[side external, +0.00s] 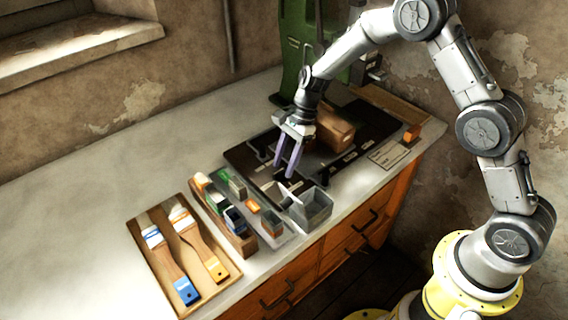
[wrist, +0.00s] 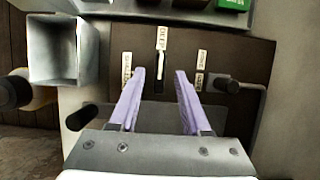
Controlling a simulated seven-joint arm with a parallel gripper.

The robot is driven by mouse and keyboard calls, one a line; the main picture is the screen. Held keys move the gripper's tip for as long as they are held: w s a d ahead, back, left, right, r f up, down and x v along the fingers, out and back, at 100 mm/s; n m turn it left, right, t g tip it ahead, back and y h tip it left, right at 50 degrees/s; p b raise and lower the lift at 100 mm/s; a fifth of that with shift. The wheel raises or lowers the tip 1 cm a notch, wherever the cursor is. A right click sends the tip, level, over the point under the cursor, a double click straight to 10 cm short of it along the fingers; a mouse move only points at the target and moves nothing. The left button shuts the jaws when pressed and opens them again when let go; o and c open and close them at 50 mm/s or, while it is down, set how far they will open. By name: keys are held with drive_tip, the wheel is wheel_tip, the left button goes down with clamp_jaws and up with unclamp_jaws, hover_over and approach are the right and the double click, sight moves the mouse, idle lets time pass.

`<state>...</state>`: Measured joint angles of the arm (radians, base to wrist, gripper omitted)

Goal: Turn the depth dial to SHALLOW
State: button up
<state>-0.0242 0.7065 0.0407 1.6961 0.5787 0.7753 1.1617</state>
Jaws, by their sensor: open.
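The depth dial (wrist: 160,66) shows in the wrist view as a narrow pale pointer on a dark panel. It stands upright in the picture, just below the DEEP label (wrist: 162,38). The SHALLOW label (wrist: 127,67) is to its left, turned sideways. My gripper (wrist: 160,73) is open, its two purple fingers on either side of the dial's line, with no visible contact. Whether the fingers are level with the dial or above it I cannot tell. In the side external view my gripper (side external: 284,171) points down over the dark press base; the dial cannot be made out there.
A second dark knob (wrist: 226,84) sits right of the fingers, beside small labels. A grey open bin (side external: 313,207) stands at the bench's front edge. A brown block (side external: 335,128) is behind my gripper. A brush tray (side external: 140,237) lies left; the bench behind it is clear.

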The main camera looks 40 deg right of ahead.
drive_tip(key=shift+a+f, duration=0.15)
drive_tip(key=shift+f, duration=0.2)
clamp_jaws()
